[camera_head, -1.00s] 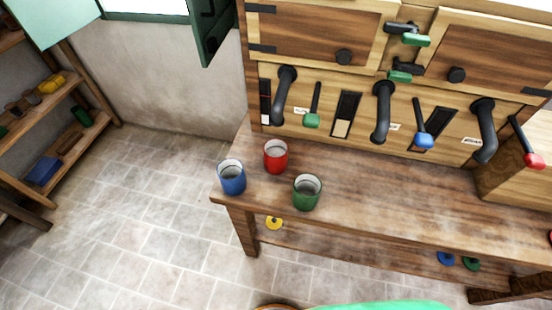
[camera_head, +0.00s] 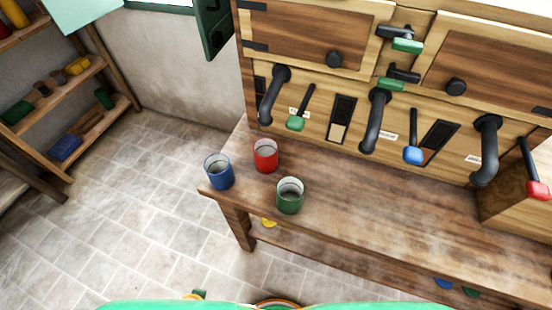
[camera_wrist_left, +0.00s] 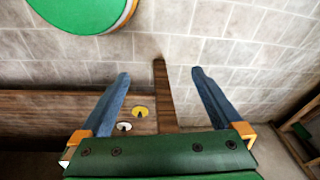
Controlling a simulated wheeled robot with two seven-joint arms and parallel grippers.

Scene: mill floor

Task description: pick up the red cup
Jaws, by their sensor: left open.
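The red cup (camera_head: 265,156) stands upright on the wooden bench (camera_head: 350,205) near its left end, in the head view. A blue cup (camera_head: 219,172) stands to its left, nearer the corner, and a green cup (camera_head: 289,195) stands in front of it to the right. My left gripper (camera_wrist_left: 158,84) shows in the left wrist view with its two blue fingers wide apart and nothing between them. It faces the tiled floor and a wooden leg. No cup shows in that view. My right gripper is in neither view.
Behind the cups a wooden cabinet carries black spouts (camera_head: 375,122) and coloured levers (camera_head: 413,150). A green shutter (camera_head: 213,30) hangs at the upper left. A shelf (camera_head: 85,80) stands at the far left. Tiled floor (camera_head: 140,220) lies open left of the bench.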

